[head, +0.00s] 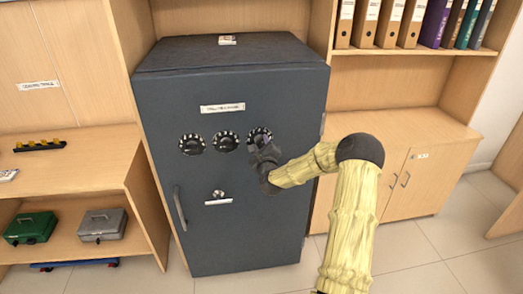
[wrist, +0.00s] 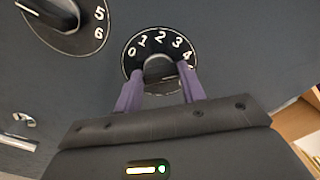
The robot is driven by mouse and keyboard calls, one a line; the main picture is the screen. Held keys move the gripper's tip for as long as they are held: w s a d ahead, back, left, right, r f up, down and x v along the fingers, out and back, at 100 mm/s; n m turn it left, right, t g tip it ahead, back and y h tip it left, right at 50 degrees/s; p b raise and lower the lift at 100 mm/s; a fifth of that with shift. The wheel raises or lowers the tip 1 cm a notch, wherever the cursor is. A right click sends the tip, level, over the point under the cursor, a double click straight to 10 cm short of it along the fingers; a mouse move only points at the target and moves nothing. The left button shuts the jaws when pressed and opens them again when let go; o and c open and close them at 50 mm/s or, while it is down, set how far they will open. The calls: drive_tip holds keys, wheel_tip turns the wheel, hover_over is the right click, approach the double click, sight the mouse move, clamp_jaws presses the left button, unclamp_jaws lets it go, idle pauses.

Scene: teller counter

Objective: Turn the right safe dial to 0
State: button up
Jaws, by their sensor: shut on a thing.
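The dark grey safe (head: 165,95) has three black dials in a row on its door. The right safe dial (head: 259,132) is partly covered by my gripper (head: 264,150) in the head view. In the wrist view the right dial (wrist: 134,47) shows white numbers 0 to 4 along its upper arc; its lower part is hidden. My gripper (wrist: 162,74) has its purple fingers on either side of the dial's grey knob (wrist: 160,69), shut on it. I cannot tell which number the knob points to.
The middle dial (head: 226,141) and left dial (head: 192,144) are beside it; part of the middle dial (wrist: 70,18) shows at the wrist view's upper left. Below are a keyhole knob (head: 218,194) and a door handle (head: 180,208). Wooden cabinets (head: 390,185) stand to the right.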

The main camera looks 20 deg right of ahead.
drive_tip(key=n+b, duration=0.2)
drive_tip(key=n, duration=0.1)
drive_tip(key=shift+a+f+n, duration=0.1)
drive_tip(key=shift+n, duration=0.3)
drive_tip(key=n+b, duration=0.3)
drive_tip(key=shift+a+f+n, duration=0.1)
drive_tip(key=shift+n, duration=0.2)
drive_tip(key=n+b, duration=0.2)
drive_tip(key=shift+n, duration=0.4)
drive_tip(key=n+b, duration=0.3)
drive_tip(key=n, duration=0.1)
drive_tip(key=shift+f, duration=0.15)
drive_tip(key=n+b, duration=0.2)
drive_tip(key=n, duration=0.1)
drive_tip(key=n+b, duration=0.3)
drive_tip(key=shift+f+n, duration=0.2)
drive_tip(key=shift+n, duration=0.2)
drive_tip(key=n+b, duration=0.3)
drive_tip(key=n, duration=0.2)
drive_tip(key=shift+n+b, duration=0.3)
drive_tip(key=shift+n, duration=0.1)
drive_tip(key=o, duration=1)
drive_tip(key=shift+r, duration=0.1)
